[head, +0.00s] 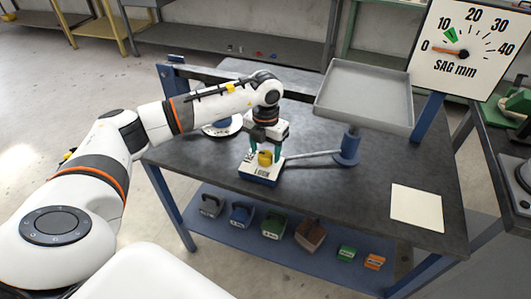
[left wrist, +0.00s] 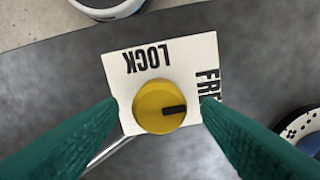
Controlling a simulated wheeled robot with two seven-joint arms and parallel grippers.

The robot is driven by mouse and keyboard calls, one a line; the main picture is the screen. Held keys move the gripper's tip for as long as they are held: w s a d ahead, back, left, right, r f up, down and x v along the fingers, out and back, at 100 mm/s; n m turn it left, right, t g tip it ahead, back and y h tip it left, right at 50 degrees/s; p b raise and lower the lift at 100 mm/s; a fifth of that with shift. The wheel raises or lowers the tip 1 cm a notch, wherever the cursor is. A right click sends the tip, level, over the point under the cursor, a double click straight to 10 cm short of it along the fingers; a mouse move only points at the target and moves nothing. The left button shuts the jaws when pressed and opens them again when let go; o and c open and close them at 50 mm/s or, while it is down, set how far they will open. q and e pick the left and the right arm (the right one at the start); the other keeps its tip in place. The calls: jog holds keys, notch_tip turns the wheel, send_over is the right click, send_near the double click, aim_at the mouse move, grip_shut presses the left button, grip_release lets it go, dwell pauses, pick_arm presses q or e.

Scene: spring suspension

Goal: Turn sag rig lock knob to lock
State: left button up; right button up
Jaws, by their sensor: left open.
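The yellow lock knob (head: 265,158) sits on a small block (head: 261,179) with a white top and dark blue base, on the dark tabletop. In the left wrist view the knob (left wrist: 155,116) has a black pointer mark aimed right, toward the partly hidden FREE label (left wrist: 207,83). The LOCK label (left wrist: 147,61) is above the knob in that view. My left gripper (head: 263,147) is over the knob. Its green fingers (left wrist: 161,102) are apart, one on each side of the knob, with gaps and nothing held. My right gripper is not in view.
A grey tray (head: 365,92) stands on a blue post (head: 347,148) right of the block, with a rod between them. A sag dial (head: 466,50) reads near 0, its needle left. A blank pale sheet (head: 417,207) lies at right. Several weights (head: 273,225) sit on the lower shelf.

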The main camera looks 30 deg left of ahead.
pick_arm(q)
jog(key=shift+f, duration=1.15)
jog(key=c, duration=1)
